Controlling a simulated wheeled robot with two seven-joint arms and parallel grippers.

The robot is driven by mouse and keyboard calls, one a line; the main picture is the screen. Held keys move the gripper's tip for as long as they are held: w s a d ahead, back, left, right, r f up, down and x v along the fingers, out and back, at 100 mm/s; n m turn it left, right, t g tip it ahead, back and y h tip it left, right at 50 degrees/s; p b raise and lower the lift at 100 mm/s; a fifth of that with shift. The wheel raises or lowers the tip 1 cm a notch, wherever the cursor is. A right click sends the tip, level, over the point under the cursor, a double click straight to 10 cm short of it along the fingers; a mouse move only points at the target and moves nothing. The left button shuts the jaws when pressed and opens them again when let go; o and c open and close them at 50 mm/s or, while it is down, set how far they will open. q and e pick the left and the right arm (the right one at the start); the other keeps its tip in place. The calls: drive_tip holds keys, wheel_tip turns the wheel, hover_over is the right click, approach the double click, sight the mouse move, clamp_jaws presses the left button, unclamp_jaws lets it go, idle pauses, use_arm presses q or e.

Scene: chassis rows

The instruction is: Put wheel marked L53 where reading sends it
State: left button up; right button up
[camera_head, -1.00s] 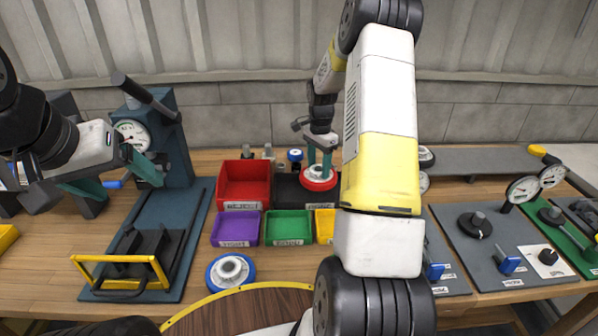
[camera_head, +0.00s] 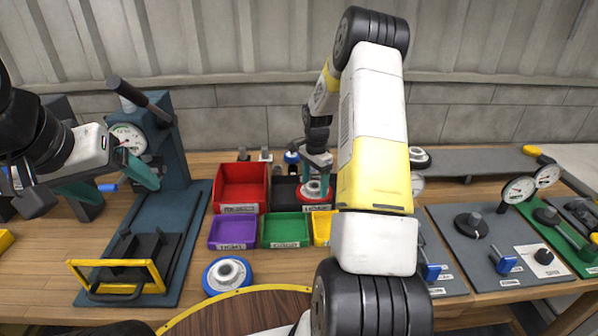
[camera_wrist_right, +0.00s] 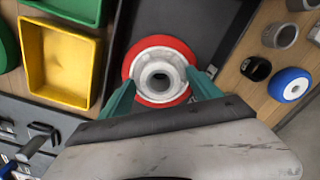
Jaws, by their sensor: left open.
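My right gripper (camera_head: 316,176) is shut on a red-rimmed wheel (camera_head: 313,190) with a pale hub. In the right wrist view the fingers (camera_wrist_right: 161,78) sit on opposite sides of the wheel (camera_wrist_right: 160,50), which lies flat to the camera. The wheel is over or in the black bin (camera_head: 285,190); I cannot tell whether it touches the bottom. No L53 mark is readable. A blue-rimmed wheel (camera_head: 227,275) lies at the front by the round wooden turntable (camera_head: 245,315). My left gripper (camera_head: 97,190) is open and empty near the gauge press (camera_head: 165,135).
Red (camera_head: 240,188), purple (camera_head: 233,233), green (camera_head: 286,230) and yellow (camera_head: 321,228) bins stand around the black bin. A small blue wheel (camera_wrist_right: 289,84) and dark rings are right of it in the wrist view. Gauge panels (camera_head: 490,245) are at right. My right arm hides the middle.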

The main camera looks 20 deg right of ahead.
drive_tip(key=shift+r, duration=0.1)
drive_tip(key=s+a+r+n+t, duration=0.1)
drive_tip(key=s+a+r+n, duration=0.1)
drive_tip(key=r, duration=0.8)
drive_tip(key=s+a+r+n, duration=0.1)
drive_tip(key=s+a+r, duration=0.1)
drive_tip(key=r, duration=0.9)
drive_tip(key=s+a+r+n+t+y, duration=0.1)
drive_tip(key=s+a+r+n, duration=0.3)
drive_tip(key=s, duration=0.8)
drive_tip(key=s+a+r+n+t+y, duration=0.1)
drive_tip(key=s+a+r+n+t, duration=0.3)
drive_tip(key=s, duration=0.9)
drive_tip(key=shift+s+a+r+n, duration=0.2)
drive_tip(key=shift+a+r+n, duration=0.55)
drive_tip(key=shift+a+n, duration=1.1)
